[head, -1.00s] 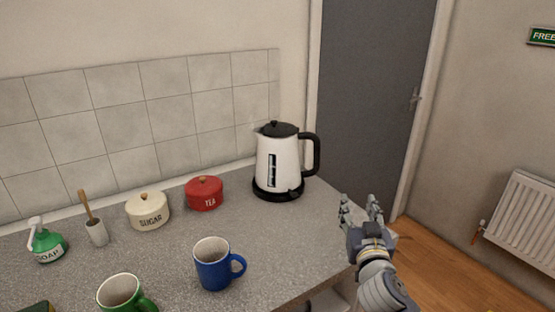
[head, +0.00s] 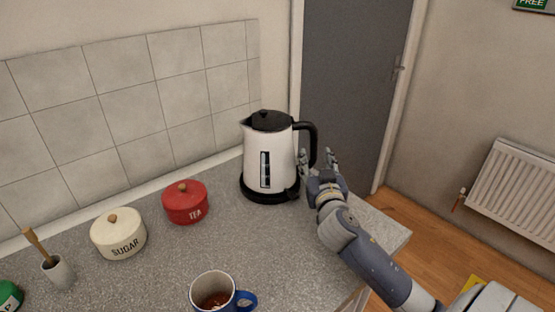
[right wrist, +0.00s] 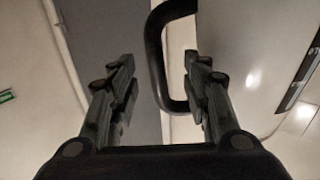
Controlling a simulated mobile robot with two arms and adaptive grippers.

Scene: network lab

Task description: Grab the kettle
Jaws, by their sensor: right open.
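The kettle (head: 281,160) is white with a black lid and a black handle (head: 312,142) on its right side. It stands upright on its black base (head: 262,195) at the back right of the counter. My right gripper (head: 318,155) is open, right beside the handle in the head view. In the right wrist view the handle (right wrist: 158,62) shows between the open fingers (right wrist: 157,80), nearer the right finger, with the white kettle body (right wrist: 262,70) to the right. I cannot tell whether the fingers touch it. My left gripper is not in view.
A red tea tin (head: 185,204), a cream sugar tin (head: 118,236) and a blue mug (head: 214,290) with dark liquid stand left of and in front of the kettle. The tiled wall (head: 160,95) is behind. The counter between the mug and kettle is clear.

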